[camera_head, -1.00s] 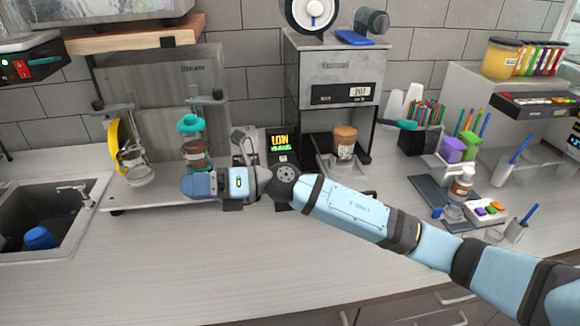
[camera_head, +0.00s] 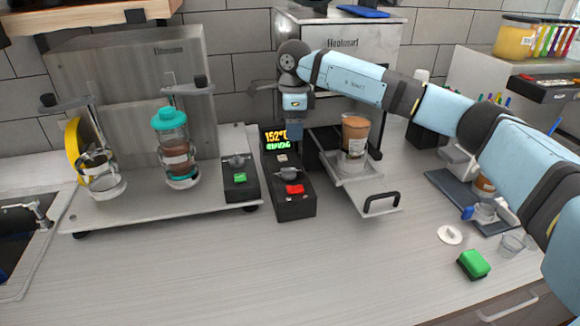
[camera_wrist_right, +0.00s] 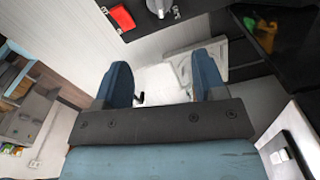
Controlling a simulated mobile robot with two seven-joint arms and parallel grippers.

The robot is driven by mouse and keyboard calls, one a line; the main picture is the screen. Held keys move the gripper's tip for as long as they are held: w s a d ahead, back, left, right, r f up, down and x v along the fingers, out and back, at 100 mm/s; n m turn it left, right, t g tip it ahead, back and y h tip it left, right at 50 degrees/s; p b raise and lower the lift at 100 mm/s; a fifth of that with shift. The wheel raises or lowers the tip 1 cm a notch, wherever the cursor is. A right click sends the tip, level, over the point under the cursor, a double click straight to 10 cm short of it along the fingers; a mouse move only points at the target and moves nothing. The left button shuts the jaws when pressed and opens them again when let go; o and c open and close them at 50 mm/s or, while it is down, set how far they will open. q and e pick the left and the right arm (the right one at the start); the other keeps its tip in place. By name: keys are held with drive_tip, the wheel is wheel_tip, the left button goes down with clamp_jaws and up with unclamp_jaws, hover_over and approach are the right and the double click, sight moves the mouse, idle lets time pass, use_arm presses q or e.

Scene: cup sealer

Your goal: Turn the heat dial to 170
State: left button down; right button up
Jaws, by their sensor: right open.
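The black control box (camera_head: 295,208) stands on the counter with a lit display (camera_head: 276,138) reading about 152°C. A grey dial (camera_head: 290,172) sits on its sloped top, above a red button (camera_head: 294,189). In the right wrist view the dial (camera_wrist_right: 160,8) and red button (camera_wrist_right: 122,17) show at the top edge, beyond my fingers. My right gripper (camera_head: 309,148) points down just behind and right of the box, apart from the dial. In the right wrist view it is open and empty (camera_wrist_right: 161,76). The dial's pointer is too small to read. My left gripper is not in view.
The sealer's tray (camera_head: 368,187) with a black handle juts out on the right, holding a brown-filled cup (camera_head: 355,136). On the left, a platform (camera_head: 150,212) holds a teal-lidded jar (camera_head: 172,145) and a knob with a green button. The front counter is mostly clear; a green block (camera_head: 473,264) lies right.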

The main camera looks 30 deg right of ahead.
sight(293, 169)
drive_tip(key=f, duration=0.6)
drive_tip(key=f+p, duration=0.1)
drive_tip(key=f, duration=0.6)
drive_tip(key=shift+w, duration=0.2)
drive_tip(key=shift+r, duration=0.1)
drive_tip(key=shift+s, duration=0.1)
clamp_jaws()
